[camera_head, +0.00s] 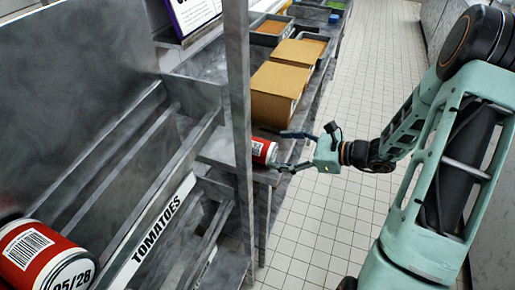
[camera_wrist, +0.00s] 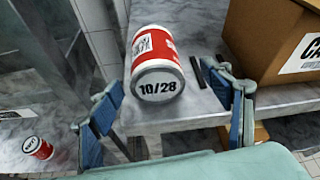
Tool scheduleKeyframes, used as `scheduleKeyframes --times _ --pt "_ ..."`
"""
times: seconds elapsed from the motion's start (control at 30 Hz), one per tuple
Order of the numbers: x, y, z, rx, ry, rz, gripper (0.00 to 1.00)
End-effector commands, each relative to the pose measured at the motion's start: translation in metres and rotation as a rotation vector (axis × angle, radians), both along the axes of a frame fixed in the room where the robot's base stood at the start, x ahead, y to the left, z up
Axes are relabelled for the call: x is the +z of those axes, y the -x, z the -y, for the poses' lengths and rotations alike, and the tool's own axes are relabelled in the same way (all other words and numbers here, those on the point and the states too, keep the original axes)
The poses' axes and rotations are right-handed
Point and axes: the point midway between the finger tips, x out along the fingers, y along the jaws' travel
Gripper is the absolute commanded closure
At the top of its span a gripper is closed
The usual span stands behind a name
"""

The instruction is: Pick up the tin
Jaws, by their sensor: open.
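A red and white tin (camera_head: 263,150) lies on its side on the steel shelf, just beyond the upright post. In the wrist view the tin (camera_wrist: 157,62) shows its end marked 10/28 towards me, with a barcode on its side. My gripper (camera_head: 290,150) is open, with its fingers pointing at the tin from the right. In the wrist view my gripper (camera_wrist: 170,125) has one finger on each side below the tin's near end, and nothing is between the fingertips. I cannot tell whether a finger touches the tin.
A second red tin (camera_head: 42,258), marked 05/28, lies in the rack at the lower left. The rack has a TOMATOES label (camera_head: 155,228). A cardboard box (camera_head: 278,95) stands behind the shelf tin. A metal post (camera_head: 238,130) rises left of it. The tiled floor (camera_head: 335,200) is clear.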

Motion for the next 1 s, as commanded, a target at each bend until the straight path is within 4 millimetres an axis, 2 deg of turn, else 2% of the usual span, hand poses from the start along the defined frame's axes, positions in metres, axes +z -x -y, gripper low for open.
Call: scheduleKeyframes --times 0.17,0.4,0.73,0.77,1.0 --pt "-0.005 -0.004 -0.012 0.001 0.001 -0.002 0.28" --pt "-0.02 -0.013 -0.043 0.003 0.0 -0.001 0.28" --pt "-0.025 -0.018 -0.05 -0.001 0.002 0.0 0.28" --pt "-0.025 -0.018 -0.05 -0.001 0.002 0.0 0.29" --pt "-0.025 -0.017 -0.05 0.0 0.002 -0.001 0.55"
